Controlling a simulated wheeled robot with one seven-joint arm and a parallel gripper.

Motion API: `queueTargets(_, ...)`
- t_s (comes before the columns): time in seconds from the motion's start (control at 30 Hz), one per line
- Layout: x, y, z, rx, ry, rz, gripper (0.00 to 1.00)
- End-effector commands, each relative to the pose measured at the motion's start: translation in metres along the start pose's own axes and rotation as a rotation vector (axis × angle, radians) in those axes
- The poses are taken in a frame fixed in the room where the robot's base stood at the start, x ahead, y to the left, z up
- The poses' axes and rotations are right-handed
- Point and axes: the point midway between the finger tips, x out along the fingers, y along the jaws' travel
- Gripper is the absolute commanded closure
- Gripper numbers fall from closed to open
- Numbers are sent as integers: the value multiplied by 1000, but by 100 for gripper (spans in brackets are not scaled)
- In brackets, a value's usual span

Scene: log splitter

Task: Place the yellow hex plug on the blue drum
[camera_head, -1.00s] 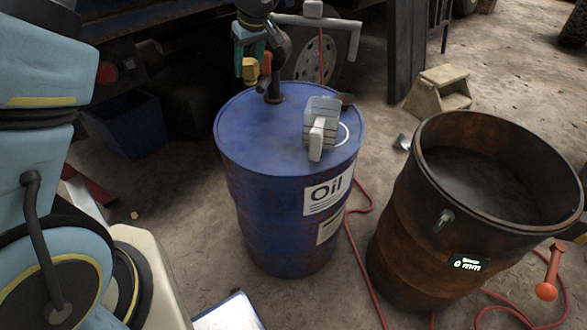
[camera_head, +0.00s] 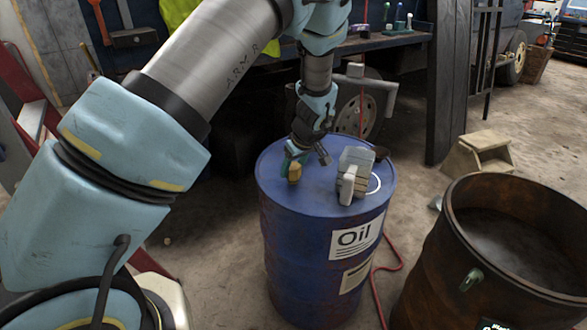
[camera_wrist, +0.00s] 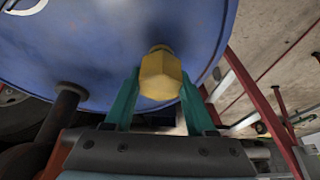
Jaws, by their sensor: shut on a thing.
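The yellow hex plug (camera_head: 295,174) is held between the teal fingers of my gripper (camera_head: 297,160), over the left part of the blue drum's top (camera_head: 268,172). In the wrist view the plug (camera_wrist: 160,78) sits between the two fingertips (camera_wrist: 158,95), with the drum's blue top (camera_wrist: 110,40) behind it. The gripper is shut on the plug. I cannot tell whether the plug touches the drum's top. The drum stands upright with a white "Oil" label.
A grey-white tool (camera_head: 353,175) lies on the right part of the drum's top. A dark pipe (camera_wrist: 65,105) is close to my gripper on the left in the wrist view. A rusty open barrel (camera_head: 450,245) stands to the right. The drum top's front left is clear.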

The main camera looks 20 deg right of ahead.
Motion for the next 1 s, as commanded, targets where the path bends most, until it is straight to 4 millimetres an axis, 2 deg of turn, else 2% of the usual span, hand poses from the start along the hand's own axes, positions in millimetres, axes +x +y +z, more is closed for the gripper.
queueTargets(0.1, 8, 0, 3, 0, 0, 0, 100)
queueTargets(0.47, 12, 0, 5, -1, 0, 1, 100)
queueTargets(0.5, 12, 0, 5, -1, 0, 1, 42)
queueTargets(0.77, 11, 0, 5, -1, 0, 1, 14)
queueTargets(1.0, 10, 0, 4, -1, 0, 1, 14)
